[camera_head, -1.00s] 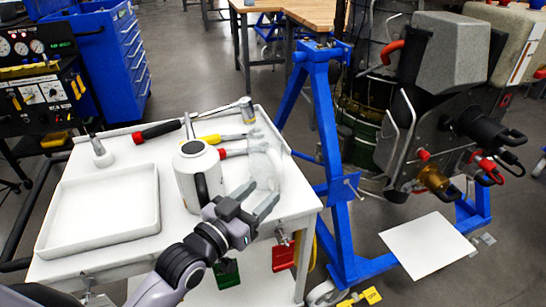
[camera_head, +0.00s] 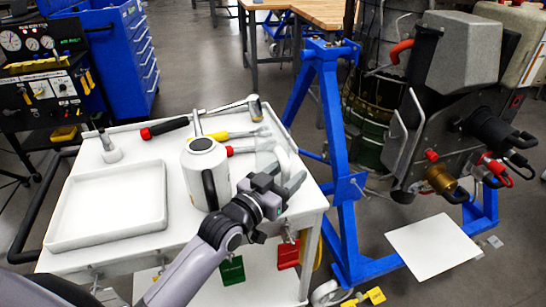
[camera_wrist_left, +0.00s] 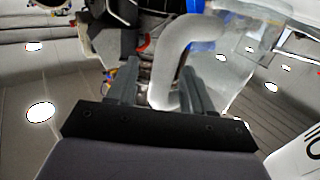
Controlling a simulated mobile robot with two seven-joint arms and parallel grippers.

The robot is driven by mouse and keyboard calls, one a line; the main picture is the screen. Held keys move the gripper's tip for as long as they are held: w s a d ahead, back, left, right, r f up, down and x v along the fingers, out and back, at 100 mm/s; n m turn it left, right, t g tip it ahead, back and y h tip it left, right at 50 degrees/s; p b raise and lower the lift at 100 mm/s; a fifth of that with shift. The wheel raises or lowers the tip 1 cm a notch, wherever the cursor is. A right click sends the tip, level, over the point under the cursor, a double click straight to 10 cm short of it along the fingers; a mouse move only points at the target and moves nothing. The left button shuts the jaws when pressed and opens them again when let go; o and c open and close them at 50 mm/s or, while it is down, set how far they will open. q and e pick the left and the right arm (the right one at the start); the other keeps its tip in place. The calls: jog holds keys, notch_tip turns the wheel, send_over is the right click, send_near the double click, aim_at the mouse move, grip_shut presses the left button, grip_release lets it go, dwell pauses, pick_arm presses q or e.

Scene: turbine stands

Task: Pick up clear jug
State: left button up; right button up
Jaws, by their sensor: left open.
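The clear jug (camera_head: 266,150) is see-through and stands at the right side of the white cart top. Its pale, frosted handle (camera_head: 283,159) faces my left gripper (camera_head: 282,176). The left gripper is open at the handle. In the left wrist view the curved handle (camera_wrist_left: 174,62) lies between the two open fingers (camera_wrist_left: 160,88), with the clear jug body (camera_wrist_left: 235,50) beyond it to the right. I cannot tell whether a finger touches the handle. My right gripper is in neither view.
A white canister (camera_head: 207,176) with a black handle stands just left of my left gripper. A hammer (camera_head: 252,104) and other tools lie behind. A white tray (camera_head: 108,205) fills the cart's left side. A blue stand (camera_head: 335,150) is close on the right.

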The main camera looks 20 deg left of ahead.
pick_arm(q)
jog(key=shift+c, duration=0.3)
grip_shut()
jog(key=shift+r, duration=0.1)
notch_tip(320, 180, up, 20)
jog(key=p, duration=0.2)
jog(key=shift+p, duration=0.3)
jog(key=shift+c, duration=2.2)
grip_release()
grip_shut()
